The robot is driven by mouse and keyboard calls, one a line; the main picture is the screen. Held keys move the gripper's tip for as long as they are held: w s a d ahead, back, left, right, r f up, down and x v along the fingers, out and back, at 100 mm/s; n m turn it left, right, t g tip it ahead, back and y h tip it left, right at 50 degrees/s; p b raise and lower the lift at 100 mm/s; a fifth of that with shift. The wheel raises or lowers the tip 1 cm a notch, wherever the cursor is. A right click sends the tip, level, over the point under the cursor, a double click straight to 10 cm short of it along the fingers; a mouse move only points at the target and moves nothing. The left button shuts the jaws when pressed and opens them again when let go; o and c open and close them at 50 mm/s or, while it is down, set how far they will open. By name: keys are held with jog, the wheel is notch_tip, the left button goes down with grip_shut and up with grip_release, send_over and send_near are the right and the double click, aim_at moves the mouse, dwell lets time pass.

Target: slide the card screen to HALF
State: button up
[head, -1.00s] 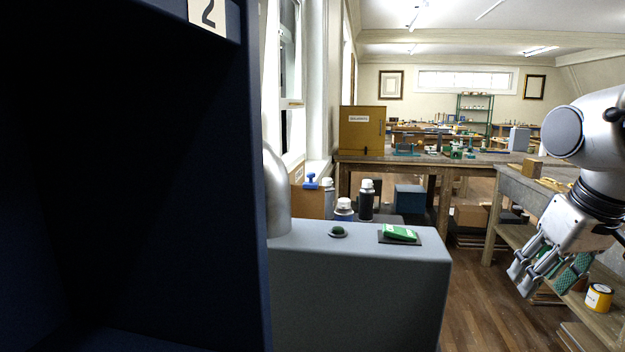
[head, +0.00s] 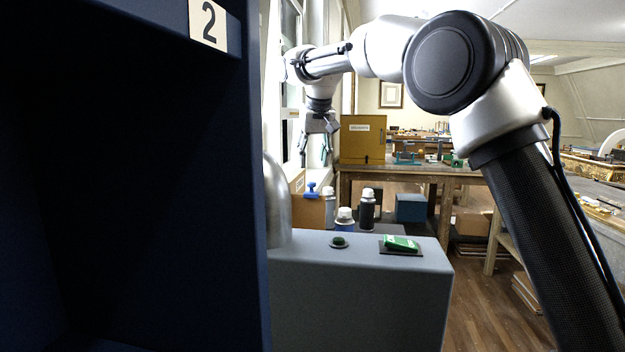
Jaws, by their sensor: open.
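A brown, card-coloured panel (head: 312,212) stands by the window, behind the grey cabinet; I take it for the card screen. A blue handle (head: 312,189) is at its top, and a small pale label beside it is too small to read. Its left part is hidden behind the silver rounded body and dark blue panel. I cannot make out a HALF mark. My gripper (head: 315,158) is open and empty, fingers pointing down, above the blue handle in the picture and apart from it.
A dark blue compartment (head: 130,180) blocks the left. A yellow box (head: 362,140) sits on the bench.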

aim_at(312, 183)
jog(key=shift+m, duration=0.3)
jog(key=x, duration=0.7)
jog(key=shift+d+f, duration=0.2)
jog(key=shift+f, duration=0.1)
grip_shut()
